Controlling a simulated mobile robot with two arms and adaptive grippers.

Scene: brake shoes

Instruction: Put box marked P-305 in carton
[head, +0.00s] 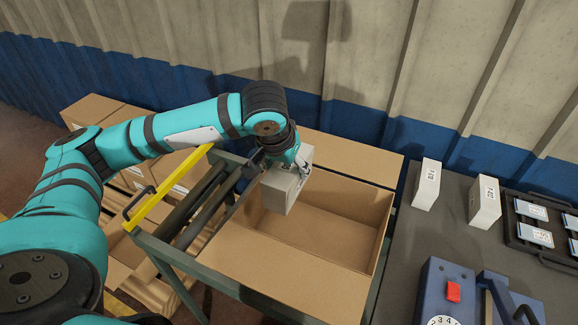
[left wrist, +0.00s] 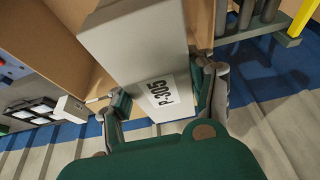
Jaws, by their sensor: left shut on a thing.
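The light grey box marked P-305 (left wrist: 135,42) is held in my left gripper (left wrist: 160,95), whose fingers are on either side of its labelled end. In the head view the box (head: 283,188) hangs at the left part of the open carton (head: 310,245), over its opening. My left gripper (head: 290,165) is above it at the end of the teal arm. The carton is empty where I can see inside, and its flaps are folded outward. The lower part of the box hides some of the carton's left inside. My right gripper is not in view.
Two white boxes (head: 427,184) and (head: 485,202) stand on the dark table at the right, near a black tray (head: 535,235) of labelled packs. A blue device (head: 450,290) with a red button is in front. A yellow rail (head: 170,188) and rollers lie left of the carton, with more cartons behind.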

